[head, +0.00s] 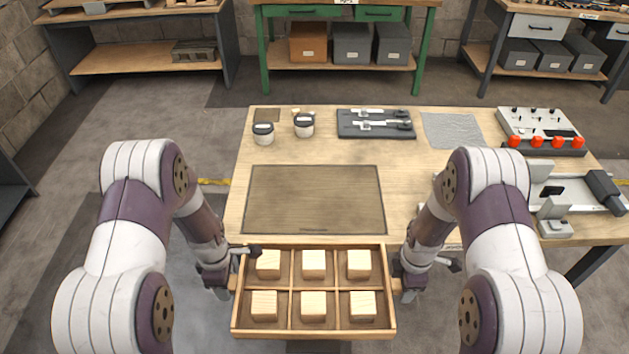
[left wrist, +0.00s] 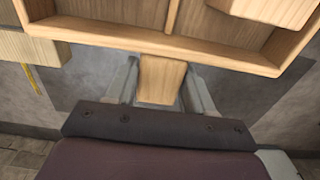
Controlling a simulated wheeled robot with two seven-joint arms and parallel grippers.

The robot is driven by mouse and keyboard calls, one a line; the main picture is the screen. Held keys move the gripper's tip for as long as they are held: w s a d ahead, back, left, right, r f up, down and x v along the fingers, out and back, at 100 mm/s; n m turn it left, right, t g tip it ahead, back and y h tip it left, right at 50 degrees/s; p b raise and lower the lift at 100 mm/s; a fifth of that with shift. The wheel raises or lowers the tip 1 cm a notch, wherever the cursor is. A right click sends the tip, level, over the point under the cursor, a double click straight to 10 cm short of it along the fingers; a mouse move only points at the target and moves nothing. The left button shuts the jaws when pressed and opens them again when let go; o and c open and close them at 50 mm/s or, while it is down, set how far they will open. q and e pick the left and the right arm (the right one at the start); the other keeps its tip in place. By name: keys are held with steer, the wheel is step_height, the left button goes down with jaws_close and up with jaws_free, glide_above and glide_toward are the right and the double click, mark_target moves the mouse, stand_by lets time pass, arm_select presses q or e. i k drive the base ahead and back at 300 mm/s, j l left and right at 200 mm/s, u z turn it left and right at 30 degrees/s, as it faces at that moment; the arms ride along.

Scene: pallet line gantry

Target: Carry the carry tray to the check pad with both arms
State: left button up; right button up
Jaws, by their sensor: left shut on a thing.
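The carry tray (head: 314,331) is a light wooden box with dividers and several wooden blocks in its compartments. It is low in the middle of the head view, level-looking, at the table's near edge. The check pad (head: 314,199) appears to be the flat brown rectangle on the table just beyond it, with nothing on it. My left gripper (head: 232,284) is at the tray's left side; in the left wrist view its fingers (left wrist: 162,82) are shut on the wooden tray handle (left wrist: 162,79). My right gripper (head: 398,284) is at the tray's right side; its fingers are mostly hidden.
A grey mat (head: 452,130), a control box (head: 541,130) and a fixture (head: 565,192) are on the right.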

mark_target(314, 198)
steer(key=i, duration=1.2)
